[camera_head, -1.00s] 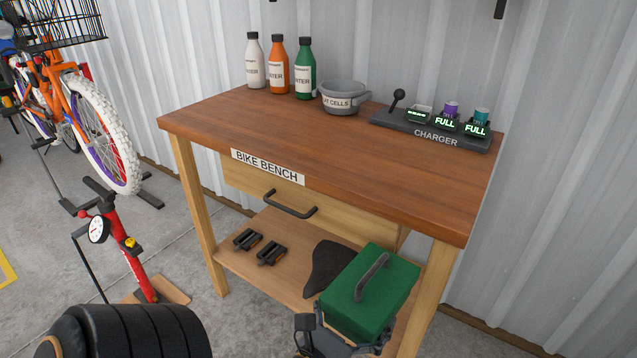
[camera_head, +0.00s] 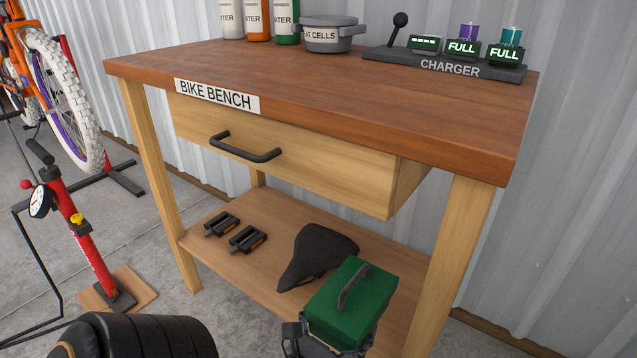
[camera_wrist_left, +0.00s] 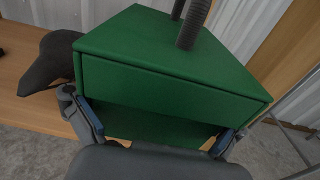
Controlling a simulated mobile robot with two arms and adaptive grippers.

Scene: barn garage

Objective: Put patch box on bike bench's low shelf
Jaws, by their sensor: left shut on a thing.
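The patch box (camera_head: 350,303) is a green box with a dark handle on top. My left gripper (camera_head: 328,345) is shut on its near side, low in the head view. In the left wrist view the green box (camera_wrist_left: 160,75) fills the middle between the two fingers (camera_wrist_left: 158,132). The bike bench (camera_head: 330,105) is a wooden table with a labelled front and a drawer. Its low shelf (camera_head: 215,265) is a wooden board near the floor. The box covers part of the shelf's right end in the head view; whether it touches the shelf I cannot tell. My right gripper is not in view.
A black saddle (camera_head: 318,255) lies on the shelf just behind and left of the box, with two pedals (camera_head: 236,232) further left. The drawer (camera_head: 290,165) juts out above the shelf. A bench leg (camera_head: 448,265) stands right of the box. A red pump (camera_head: 85,240) stands at left.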

